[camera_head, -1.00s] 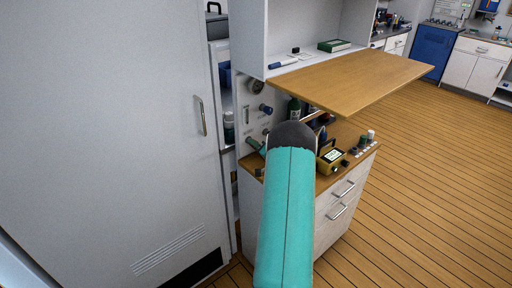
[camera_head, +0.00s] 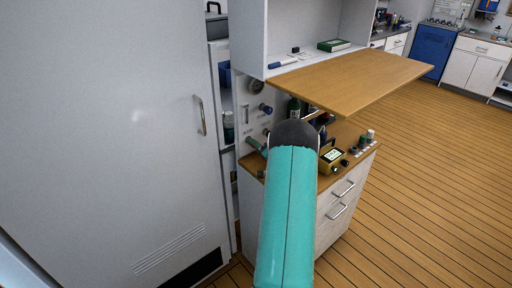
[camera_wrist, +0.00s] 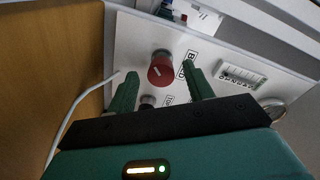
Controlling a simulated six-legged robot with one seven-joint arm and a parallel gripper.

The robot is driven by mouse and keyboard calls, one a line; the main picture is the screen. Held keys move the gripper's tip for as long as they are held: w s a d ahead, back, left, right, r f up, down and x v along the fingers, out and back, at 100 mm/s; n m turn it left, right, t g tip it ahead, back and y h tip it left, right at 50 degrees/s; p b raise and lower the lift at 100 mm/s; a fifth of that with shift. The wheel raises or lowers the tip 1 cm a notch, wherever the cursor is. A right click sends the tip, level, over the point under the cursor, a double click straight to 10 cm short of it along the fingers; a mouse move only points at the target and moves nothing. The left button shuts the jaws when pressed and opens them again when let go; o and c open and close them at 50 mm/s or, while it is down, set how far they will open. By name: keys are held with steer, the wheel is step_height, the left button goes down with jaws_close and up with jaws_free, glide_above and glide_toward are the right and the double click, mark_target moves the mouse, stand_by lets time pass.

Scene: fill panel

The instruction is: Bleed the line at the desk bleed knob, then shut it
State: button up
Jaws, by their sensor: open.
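A red round knob (camera_wrist: 162,70) with a pale mark stands on the white panel (camera_wrist: 130,43) in the wrist view. A darker knob (camera_wrist: 147,101) is partly hidden near my gripper. In the head view the panel (camera_head: 247,100) is left of my arm, which hides part of the desk.
A slotted indicator (camera_wrist: 241,75) and a round gauge (camera_wrist: 273,106) are on the panel's right. A white cable (camera_wrist: 67,122) runs at the left. In the head view a wooden shelf (camera_head: 350,80) overhangs the desk, which holds a yellow meter (camera_head: 331,160). A tall grey cabinet door (camera_head: 110,130) stands left.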

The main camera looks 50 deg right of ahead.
steer(key=v, duration=1.2)
steer(key=shift+s, duration=0.15)
steer(key=shift+a+r, duration=0.1)
steer(key=shift+a, duration=0.05)
